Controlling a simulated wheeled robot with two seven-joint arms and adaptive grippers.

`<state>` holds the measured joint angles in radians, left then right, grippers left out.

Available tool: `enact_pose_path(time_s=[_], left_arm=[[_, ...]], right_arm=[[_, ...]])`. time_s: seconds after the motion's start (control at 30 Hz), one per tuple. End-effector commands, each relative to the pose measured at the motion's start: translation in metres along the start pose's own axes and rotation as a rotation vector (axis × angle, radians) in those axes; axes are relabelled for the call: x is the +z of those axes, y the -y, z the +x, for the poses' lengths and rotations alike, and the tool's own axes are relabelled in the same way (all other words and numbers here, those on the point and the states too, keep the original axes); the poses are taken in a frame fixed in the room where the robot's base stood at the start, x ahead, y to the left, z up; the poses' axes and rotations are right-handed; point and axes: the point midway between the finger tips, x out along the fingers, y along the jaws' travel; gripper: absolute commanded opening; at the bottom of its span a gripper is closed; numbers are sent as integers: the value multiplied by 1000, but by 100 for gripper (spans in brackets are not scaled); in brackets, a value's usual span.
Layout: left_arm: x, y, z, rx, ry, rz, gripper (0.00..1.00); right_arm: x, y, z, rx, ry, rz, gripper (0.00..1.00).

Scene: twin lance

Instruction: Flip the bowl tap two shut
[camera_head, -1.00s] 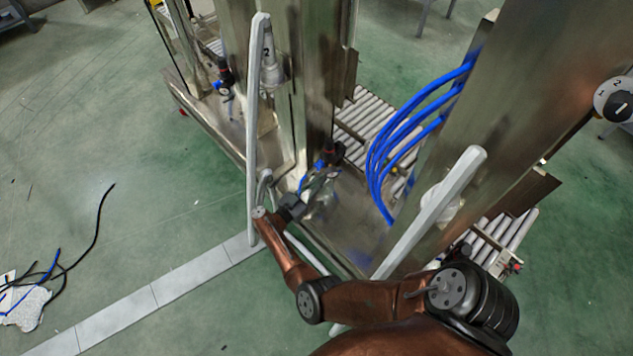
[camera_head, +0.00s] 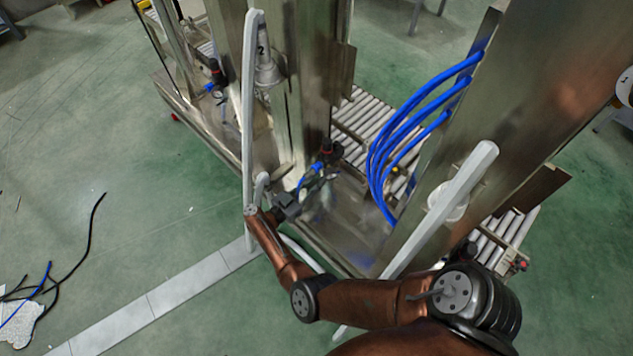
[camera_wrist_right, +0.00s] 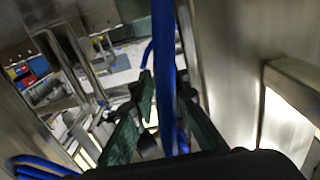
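A grey-white fitting (camera_head: 265,68) marked 2 is on the left steel column in the head view, beside a long pale bar. A small black and red valve with a blue part (camera_head: 326,152) sits low by that column. I cannot tell which of these is bowl tap two. My left gripper is not in view.
Several blue hoses (camera_head: 388,150) arch from the right steel column (camera_head: 520,130) close to my right gripper. A second pale bar (camera_head: 440,212) slants across that column. Roller conveyors (camera_head: 365,125) lie behind. Open green floor (camera_head: 130,210) is at left, with loose cables (camera_head: 85,245).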

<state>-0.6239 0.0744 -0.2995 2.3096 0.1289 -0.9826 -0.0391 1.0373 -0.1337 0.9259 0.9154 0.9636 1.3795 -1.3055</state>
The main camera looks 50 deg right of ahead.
Motion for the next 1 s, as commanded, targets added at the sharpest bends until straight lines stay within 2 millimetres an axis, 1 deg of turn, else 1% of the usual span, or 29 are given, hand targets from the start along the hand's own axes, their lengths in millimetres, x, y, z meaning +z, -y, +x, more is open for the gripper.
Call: enact_pose_path(time_s=[0.03,0.1,0.37,0.47,0.57,0.8,0.9,1.0], left_arm=[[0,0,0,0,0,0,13],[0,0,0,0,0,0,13],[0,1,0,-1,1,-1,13],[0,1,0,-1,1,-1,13],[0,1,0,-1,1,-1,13],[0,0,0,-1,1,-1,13],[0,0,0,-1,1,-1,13],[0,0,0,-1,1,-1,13]], right_arm=[[0,0,0,0,0,0,19],[0,0,0,0,0,0,24],[0,0,-1,1,0,0,24],[0,0,-7,0,1,-1,24],[1,0,-20,-2,2,-1,24],[1,1,-69,-2,2,-2,24],[0,1,-88,-2,1,-1,24],[0,1,-103,-1,1,-1,24]])
